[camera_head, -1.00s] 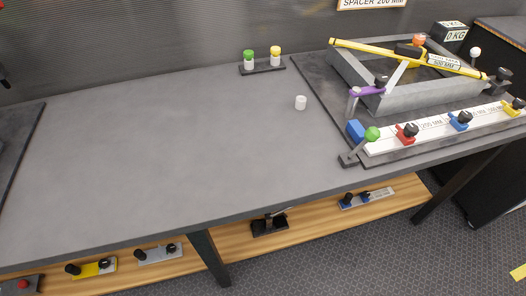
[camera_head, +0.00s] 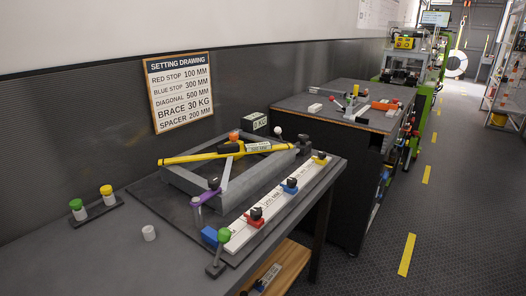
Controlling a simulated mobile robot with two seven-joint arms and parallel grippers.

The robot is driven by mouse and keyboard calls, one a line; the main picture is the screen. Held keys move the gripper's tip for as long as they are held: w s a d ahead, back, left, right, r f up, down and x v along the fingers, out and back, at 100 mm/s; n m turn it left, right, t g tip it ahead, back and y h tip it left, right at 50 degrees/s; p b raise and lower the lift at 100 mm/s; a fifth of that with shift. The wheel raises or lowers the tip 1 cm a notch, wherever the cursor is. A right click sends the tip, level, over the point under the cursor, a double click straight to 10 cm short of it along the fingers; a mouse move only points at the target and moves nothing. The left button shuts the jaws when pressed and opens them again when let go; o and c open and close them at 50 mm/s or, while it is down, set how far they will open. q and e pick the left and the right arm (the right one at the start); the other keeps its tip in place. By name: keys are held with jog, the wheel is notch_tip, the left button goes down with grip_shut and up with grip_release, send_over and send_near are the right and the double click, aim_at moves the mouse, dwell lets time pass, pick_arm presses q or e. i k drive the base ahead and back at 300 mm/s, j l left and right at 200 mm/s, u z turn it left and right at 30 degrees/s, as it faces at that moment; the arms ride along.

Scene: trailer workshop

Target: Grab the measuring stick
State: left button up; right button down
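A long yellow stick (camera_head: 190,158) with a black middle part and a small label lies diagonally across the top of a grey rectangular frame (camera_head: 249,186) on the near workbench. In front of the frame lies a long white scale bar (camera_head: 272,210) with printed marks. It carries a red stop (camera_head: 255,217), a blue stop (camera_head: 290,187) and a yellow stop (camera_head: 320,160). I cannot tell from the frame which of the two is called the measuring stick. Neither of my grippers is in view.
A dark mat (camera_head: 150,192) lies under the frame. Green and yellow knobs stand on a black holder (camera_head: 96,212), near a small white cylinder (camera_head: 149,233). A setting drawing sign (camera_head: 180,92) hangs behind. A second bench (camera_head: 345,105) stands beyond; the floor aisle (camera_head: 450,190) at right is clear.

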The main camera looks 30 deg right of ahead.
aim_at(228, 150)
jog(key=z, duration=0.75)
jog(key=l, duration=0.35)
